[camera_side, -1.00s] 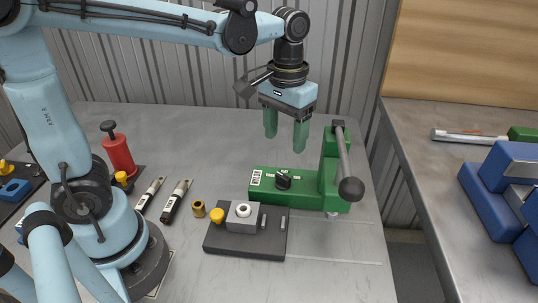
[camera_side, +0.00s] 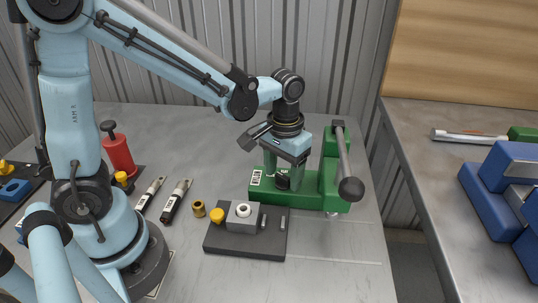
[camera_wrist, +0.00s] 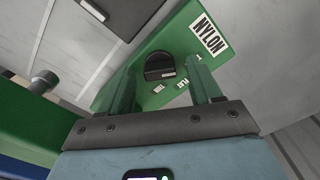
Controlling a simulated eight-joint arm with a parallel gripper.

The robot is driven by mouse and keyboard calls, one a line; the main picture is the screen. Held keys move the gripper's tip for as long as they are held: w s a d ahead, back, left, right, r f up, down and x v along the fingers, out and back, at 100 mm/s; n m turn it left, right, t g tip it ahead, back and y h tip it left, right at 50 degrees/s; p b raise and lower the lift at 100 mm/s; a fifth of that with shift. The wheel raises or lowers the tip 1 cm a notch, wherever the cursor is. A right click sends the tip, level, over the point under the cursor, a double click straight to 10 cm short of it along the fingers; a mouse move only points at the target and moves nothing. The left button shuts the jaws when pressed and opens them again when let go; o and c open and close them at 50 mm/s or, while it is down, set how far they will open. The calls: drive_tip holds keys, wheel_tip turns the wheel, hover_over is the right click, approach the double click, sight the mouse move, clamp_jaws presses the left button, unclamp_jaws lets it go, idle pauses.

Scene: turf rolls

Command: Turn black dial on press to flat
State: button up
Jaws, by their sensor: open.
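The green press (camera_side: 325,190) stands on the bench, with a lever ending in a dark ball on its right. Its black dial (camera_side: 283,183) sits on the low green base, partly hidden by my gripper. In the wrist view the dial (camera_wrist: 160,67) is a round black knob with a raised grip and a pale mark near its lower edge. Small white labels (camera_wrist: 182,87) lie beside it; one seems to read FLAT. My gripper (camera_side: 284,173) is open and points down over the dial. Its green fingers stand on either side of the dial; contact cannot be told.
A dark plate with a grey block (camera_side: 243,217) and yellow knob lies just in front of the press. A brass piece (camera_side: 198,209), two marker-like tools (camera_side: 176,200) and a red cylinder (camera_side: 118,152) lie to the left. Blue blocks (camera_side: 505,180) rest on the right bench.

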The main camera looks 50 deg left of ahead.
drive_tip(key=shift+c, duration=0.5)
drive_tip(key=c, duration=0.9)
drive_tip(key=shift+c, duration=0.2)
drive_tip(key=shift+m, duration=0.3)
drive_tip(key=m, duration=1)
drive_tip(key=o, duration=1)
